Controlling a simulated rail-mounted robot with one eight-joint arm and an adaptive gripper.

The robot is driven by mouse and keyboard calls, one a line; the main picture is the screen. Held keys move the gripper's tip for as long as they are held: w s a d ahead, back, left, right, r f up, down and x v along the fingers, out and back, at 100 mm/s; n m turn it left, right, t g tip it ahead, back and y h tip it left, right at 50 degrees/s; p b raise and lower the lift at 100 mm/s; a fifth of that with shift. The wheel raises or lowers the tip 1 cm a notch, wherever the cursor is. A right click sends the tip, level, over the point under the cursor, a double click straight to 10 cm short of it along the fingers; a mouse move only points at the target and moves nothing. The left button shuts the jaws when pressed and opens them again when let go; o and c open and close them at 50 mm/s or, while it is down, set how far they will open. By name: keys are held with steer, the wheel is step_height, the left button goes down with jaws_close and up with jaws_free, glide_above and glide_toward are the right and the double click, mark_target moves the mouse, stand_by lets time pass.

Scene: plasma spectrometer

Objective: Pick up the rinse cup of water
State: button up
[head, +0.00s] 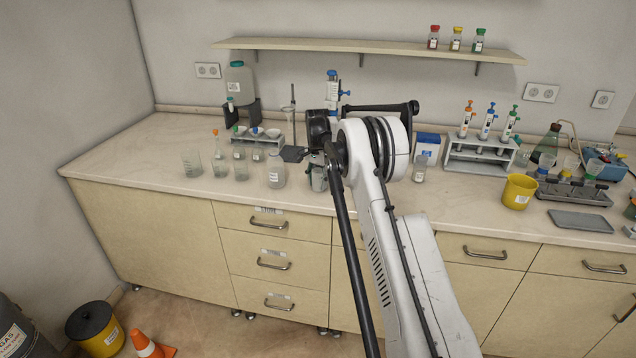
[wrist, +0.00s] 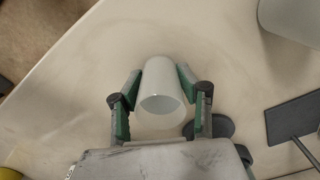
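A plain whitish cup (wrist: 160,88) stands out between the fingers of my gripper (wrist: 160,82) in the wrist view, its round mouth facing the camera. The green finger pads lie against its two sides, with no clear gap. I cannot make out water in it, nor tell whether its base rests on the counter. In the head view my gripper (head: 318,174) is low over the counter, right of a clear bottle, mostly hidden behind my arm. The cup cannot be made out clearly there.
A stand with a dark square base (wrist: 294,122) is close by, its rod (head: 292,118) upright. A clear bottle (head: 276,174) and several beakers are to the left. A yellow cup (head: 518,191) and a pipette rack (head: 478,156) are to the right. The counter's front edge is near.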

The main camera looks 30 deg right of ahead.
steer(key=c, duration=0.7)
steer(key=shift+o, duration=0.2)
steer(key=shift+r, duration=0.1)
